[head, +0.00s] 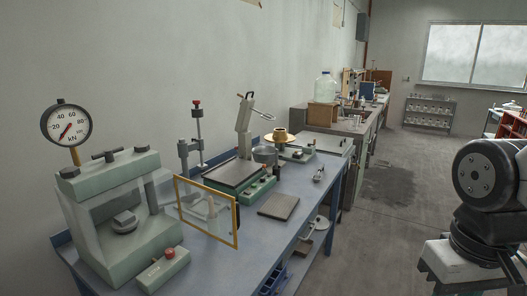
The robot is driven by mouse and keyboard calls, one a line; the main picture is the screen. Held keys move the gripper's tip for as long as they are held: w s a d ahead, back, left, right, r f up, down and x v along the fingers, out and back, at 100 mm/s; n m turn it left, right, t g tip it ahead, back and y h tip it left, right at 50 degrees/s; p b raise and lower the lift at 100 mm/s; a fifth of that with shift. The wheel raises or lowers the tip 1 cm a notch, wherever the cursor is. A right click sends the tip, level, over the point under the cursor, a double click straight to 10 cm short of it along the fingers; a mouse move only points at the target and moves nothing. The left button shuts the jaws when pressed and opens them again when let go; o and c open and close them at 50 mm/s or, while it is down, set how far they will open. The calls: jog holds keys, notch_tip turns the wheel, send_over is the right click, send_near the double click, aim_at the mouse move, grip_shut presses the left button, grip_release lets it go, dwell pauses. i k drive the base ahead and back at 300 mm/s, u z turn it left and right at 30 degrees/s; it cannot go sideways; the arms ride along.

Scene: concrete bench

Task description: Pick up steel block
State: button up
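I cannot tell for certain which thing is the steel block. A flat dark grey slab (278,206) lies on the blue bench top near its front edge, right of a yellow-framed clear panel. A small grey metal piece (124,221) sits inside the green press (100,261), under its top beam and behind a clear guard. Part of my arm shows at the right edge, well away from the bench. My gripper is out of view.
The blue bench (216,262) bears the press with its round kN gauge (67,126), a control box (163,268) with a red button, and the yellow-framed panel (238,222). Green instruments (238,177) stand behind the slab. Another bench (345,125) stands beyond. Open concrete floor (372,235) lies to the right.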

aim_at(126, 218)
jog(key=z, duration=0.9)
jog(key=i, duration=3.05)
jog(key=u, duration=3.85)
